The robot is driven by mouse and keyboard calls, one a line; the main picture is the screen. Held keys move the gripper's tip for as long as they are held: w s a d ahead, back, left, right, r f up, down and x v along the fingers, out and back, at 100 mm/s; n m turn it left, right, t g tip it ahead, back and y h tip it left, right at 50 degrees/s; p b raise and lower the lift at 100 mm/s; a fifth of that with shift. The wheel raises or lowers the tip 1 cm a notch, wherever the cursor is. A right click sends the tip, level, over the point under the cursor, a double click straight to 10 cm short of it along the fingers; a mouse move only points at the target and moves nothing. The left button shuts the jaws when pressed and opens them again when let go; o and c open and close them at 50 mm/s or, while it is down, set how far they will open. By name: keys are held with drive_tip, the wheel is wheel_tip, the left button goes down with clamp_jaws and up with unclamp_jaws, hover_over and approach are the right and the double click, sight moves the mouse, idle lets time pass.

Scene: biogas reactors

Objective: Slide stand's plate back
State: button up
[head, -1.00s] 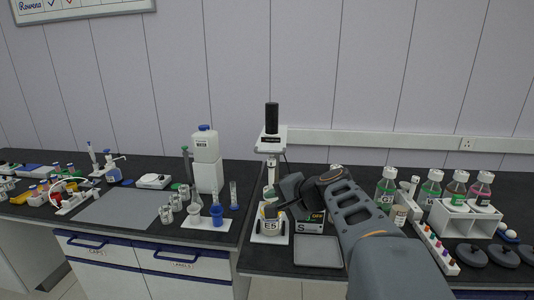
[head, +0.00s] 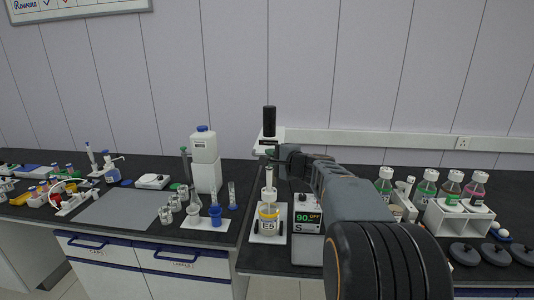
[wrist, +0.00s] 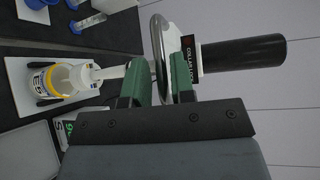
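The stand (head: 269,134) has a white head with a black cylinder on top. Its white base plate (head: 283,213) lies on the bench and bears a bottle marked E5 (head: 269,226). In the wrist view the black cylinder (wrist: 243,54), a "COLLAR LOCK" label (wrist: 188,58) and a thin metal plate with a rounded rim (wrist: 159,45) show. My gripper (head: 273,156) is at the stand just under its head. In the wrist view its green fingers (wrist: 158,82) are apart, one on each side of the metal plate. I cannot tell whether they touch it.
A box with a "90" display (head: 307,217) stands right of the base plate. A white jug (head: 204,165) and glassware stand at the left. The wall is close behind.

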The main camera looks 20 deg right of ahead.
drive_tip(key=shift+x, duration=1.35)
drive_tip(key=shift+c, duration=0.2)
clamp_jaws()
